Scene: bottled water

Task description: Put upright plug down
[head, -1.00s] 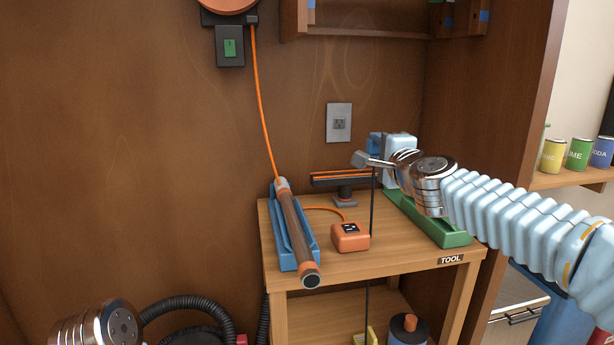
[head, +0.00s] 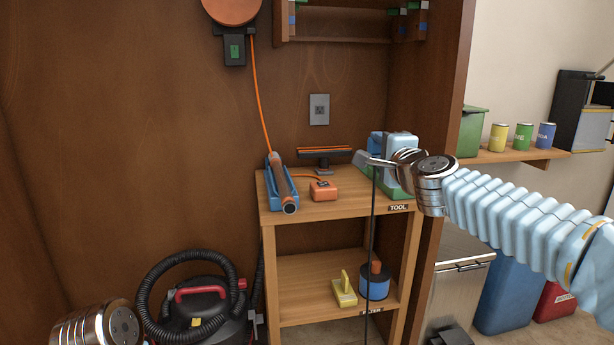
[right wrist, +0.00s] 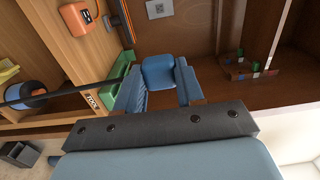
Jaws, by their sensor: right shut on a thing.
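My right gripper (head: 366,160) is shut in front of the tool table's back right corner. A thin black cord (head: 371,225) hangs from its fingertips. The plug itself I cannot make out clearly; I take it to be between the fingers, at the top of the cord. In the right wrist view my gripper (right wrist: 157,74) shows with a blue block between or behind its fingers, and the cord (right wrist: 50,96) runs off to the left. My left arm shows only as a metal wrist at the bottom left of the head view; its fingers are out of view.
The wooden tool table (head: 340,208) holds a blue cradle with a brown tool, an orange socket box (head: 323,191) and a green tray (head: 398,186). A grey wall outlet (head: 319,109) is above. A black vacuum (head: 205,312) stands left on the floor; bins stand right.

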